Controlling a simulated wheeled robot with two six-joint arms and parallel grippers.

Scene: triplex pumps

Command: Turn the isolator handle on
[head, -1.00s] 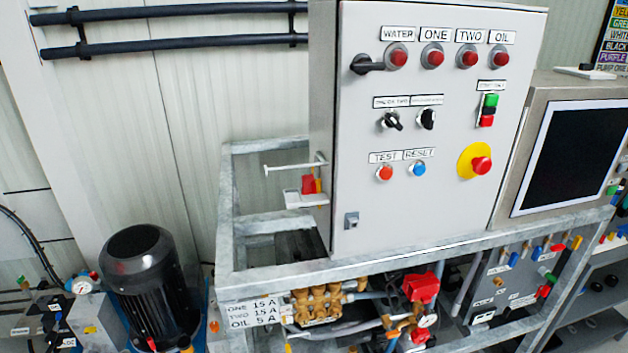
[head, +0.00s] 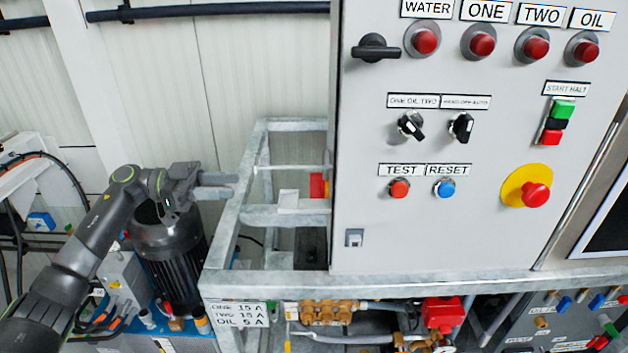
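A red handle (head: 318,186) shows at the left side of the grey control cabinet (head: 450,235), partly hidden by the cabinet's edge. A black lever (head: 375,48) on the cabinet front, at the upper left, points left and lies about level. I cannot tell from any label which is the isolator handle. My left gripper (head: 236,184) is left of the cabinet, above the black motor, with its fingers pointing right toward the red handle. It is clear of the handle, and its two fingers are slightly apart with nothing between them. My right gripper is not in view.
A thin pale rod (head: 290,168) and a small white ledge (head: 288,200) stick out left of the red handle. The galvanised frame (head: 228,240) surrounds that space. A black motor (head: 172,265) stands below my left gripper. Lamps, knobs and buttons cover the cabinet front.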

